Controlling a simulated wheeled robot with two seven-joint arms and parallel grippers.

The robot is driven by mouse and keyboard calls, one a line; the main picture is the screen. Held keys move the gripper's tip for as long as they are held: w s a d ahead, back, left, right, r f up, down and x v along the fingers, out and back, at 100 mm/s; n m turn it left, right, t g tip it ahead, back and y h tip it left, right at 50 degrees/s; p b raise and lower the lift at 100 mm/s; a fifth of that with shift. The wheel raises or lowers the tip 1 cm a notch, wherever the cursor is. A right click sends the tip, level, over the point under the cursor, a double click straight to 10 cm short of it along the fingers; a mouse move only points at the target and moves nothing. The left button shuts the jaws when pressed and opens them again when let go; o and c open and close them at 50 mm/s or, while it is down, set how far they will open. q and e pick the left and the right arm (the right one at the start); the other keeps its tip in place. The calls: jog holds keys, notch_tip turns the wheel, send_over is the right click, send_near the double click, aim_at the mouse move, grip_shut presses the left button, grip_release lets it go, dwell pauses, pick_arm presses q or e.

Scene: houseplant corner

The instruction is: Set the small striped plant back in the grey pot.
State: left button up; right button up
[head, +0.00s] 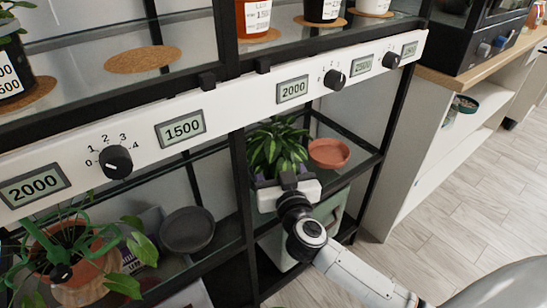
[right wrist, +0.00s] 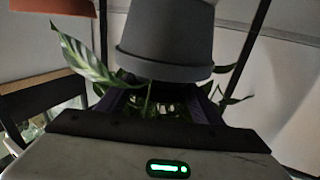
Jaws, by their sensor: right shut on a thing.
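The small striped plant (head: 272,150), with pale-streaked green leaves, is on the lower shelf in the head view. My right gripper (head: 288,180) reaches it from the front and is shut on it. In the right wrist view, my gripper's fingers (right wrist: 165,103) are around its dark lower part, and a striped leaf (right wrist: 88,55) sticks out to the left. The grey pot (right wrist: 165,35) is just beyond the fingers, rim toward them, leaves beside the rim. I cannot tell whether the plant's base is inside the pot. The pot is hidden in the head view. My left gripper is out of view.
A terracotta saucer (head: 328,153) lies right of the plant. A dark grey saucer (head: 187,229) and a trailing plant in a terracotta pot (head: 90,265) are to the left. A black upright post (head: 240,190) and the white control rail (head: 225,110) bound the bay.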

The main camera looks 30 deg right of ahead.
jog(key=shift+f, duration=0.2)
jog(key=o, duration=1.1)
jog(key=shift+f, duration=0.15)
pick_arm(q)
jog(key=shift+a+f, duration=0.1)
pick_arm(e)
jog(key=shift+o, duration=0.2)
jog(key=shift+r, duration=0.4)
jog(key=p+v, duration=0.1)
jog(key=v, duration=0.1)
jog(key=shift+s+a, duration=0.15)
jog(key=shift+s, duration=0.25)
pick_arm(q)
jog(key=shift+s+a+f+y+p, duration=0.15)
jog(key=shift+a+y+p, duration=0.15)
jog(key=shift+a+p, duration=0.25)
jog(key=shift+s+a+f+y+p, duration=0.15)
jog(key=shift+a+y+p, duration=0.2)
jog(key=shift+p, duration=0.3)
pick_arm(e)
jog(key=v, duration=0.9)
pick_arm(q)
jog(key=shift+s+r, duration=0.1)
pick_arm(e)
jog(key=shift+s, duration=0.1)
